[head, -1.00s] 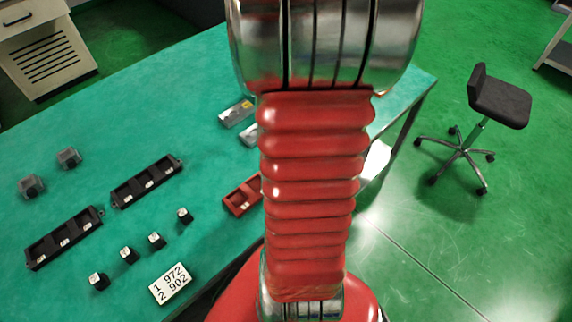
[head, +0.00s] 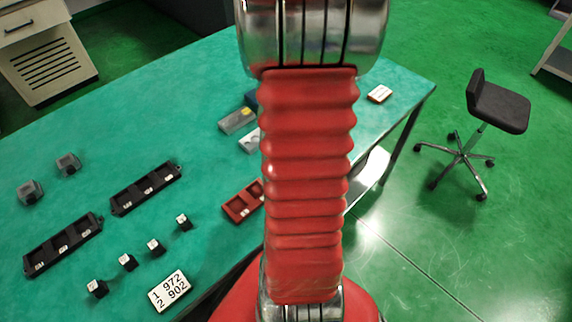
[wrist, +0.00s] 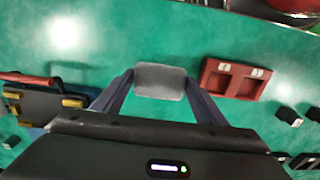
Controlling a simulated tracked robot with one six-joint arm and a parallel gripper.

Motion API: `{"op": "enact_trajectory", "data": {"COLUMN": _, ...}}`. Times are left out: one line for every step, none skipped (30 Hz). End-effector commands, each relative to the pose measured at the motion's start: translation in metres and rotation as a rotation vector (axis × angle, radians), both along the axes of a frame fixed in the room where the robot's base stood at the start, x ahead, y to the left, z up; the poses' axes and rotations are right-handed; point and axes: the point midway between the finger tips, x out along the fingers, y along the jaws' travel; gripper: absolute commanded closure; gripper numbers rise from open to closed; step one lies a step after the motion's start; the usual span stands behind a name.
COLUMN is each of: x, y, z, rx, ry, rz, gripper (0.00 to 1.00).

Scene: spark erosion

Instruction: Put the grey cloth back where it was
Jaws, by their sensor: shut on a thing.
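In the wrist view my gripper (wrist: 160,78) is shut on the grey cloth (wrist: 160,88), a small grey block-like piece held between its two dark fingers. The green table top shows around it; I cannot tell the height of the cloth above it. The cloth is left of the red two-pocket tray (wrist: 235,79). In the head view my arm hides the gripper and the cloth.
In the head view, the red tray (head: 236,210), black trays (head: 145,188), several small dark blocks (head: 155,247) and a number card (head: 170,291) lie on the table (head: 120,95).

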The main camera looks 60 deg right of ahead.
Motion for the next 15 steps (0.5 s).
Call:
{"op": "enact_trajectory", "data": {"x": 0.000, "y": 0.000, "z": -0.003, "rx": 0.001, "ry": 0.001, "rz": 0.000, "gripper": 0.55}}
{"op": "enact_trajectory", "data": {"x": 0.000, "y": 0.000, "z": -0.004, "rx": 0.000, "ry": 0.000, "rz": 0.000, "gripper": 0.55}}
{"op": "enact_trajectory", "data": {"x": 0.000, "y": 0.000, "z": -0.004, "rx": 0.000, "ry": 0.000, "rz": 0.000, "gripper": 0.55}}
{"op": "enact_trajectory", "data": {"x": 0.000, "y": 0.000, "z": -0.004, "rx": -0.001, "ry": -0.001, "rz": 0.000, "gripper": 0.55}}
{"op": "enact_trajectory", "data": {"x": 0.000, "y": 0.000, "z": -0.004, "rx": -0.001, "ry": -0.001, "rz": 0.000, "gripper": 0.55}}
{"op": "enact_trajectory", "data": {"x": 0.000, "y": 0.000, "z": -0.004, "rx": -0.001, "ry": -0.001, "rz": 0.000, "gripper": 0.55}}
{"op": "enact_trajectory", "data": {"x": 0.000, "y": 0.000, "z": -0.004, "rx": -0.001, "ry": -0.001, "rz": 0.000, "gripper": 0.55}}
{"op": "enact_trajectory", "data": {"x": 0.000, "y": 0.000, "z": -0.004, "rx": -0.001, "ry": -0.001, "rz": 0.000, "gripper": 0.55}}
{"op": "enact_trajectory", "data": {"x": 0.000, "y": 0.000, "z": -0.004, "rx": 0.000, "ry": -0.001, "rz": 0.000, "gripper": 0.55}}
{"op": "enact_trajectory", "data": {"x": 0.000, "y": 0.000, "z": -0.004, "rx": 0.000, "ry": 0.000, "rz": 0.000, "gripper": 0.55}}
{"op": "enact_trajectory", "data": {"x": 0.000, "y": 0.000, "z": -0.005, "rx": 0.000, "ry": 0.000, "rz": 0.000, "gripper": 0.55}}
{"op": "enact_trajectory", "data": {"x": 0.000, "y": 0.000, "z": -0.006, "rx": 0.000, "ry": 0.000, "rz": 0.000, "gripper": 0.55}}
{"op": "enact_trajectory", "data": {"x": 0.000, "y": 0.000, "z": -0.008, "rx": 0.001, "ry": 0.001, "rz": 0.000, "gripper": 0.55}}
{"op": "enact_trajectory", "data": {"x": 0.000, "y": 0.000, "z": -0.011, "rx": 0.001, "ry": 0.001, "rz": 0.000, "gripper": 0.55}}
{"op": "enact_trajectory", "data": {"x": -0.001, "y": 0.001, "z": -0.015, "rx": 0.002, "ry": 0.002, "rz": 0.000, "gripper": 0.55}}
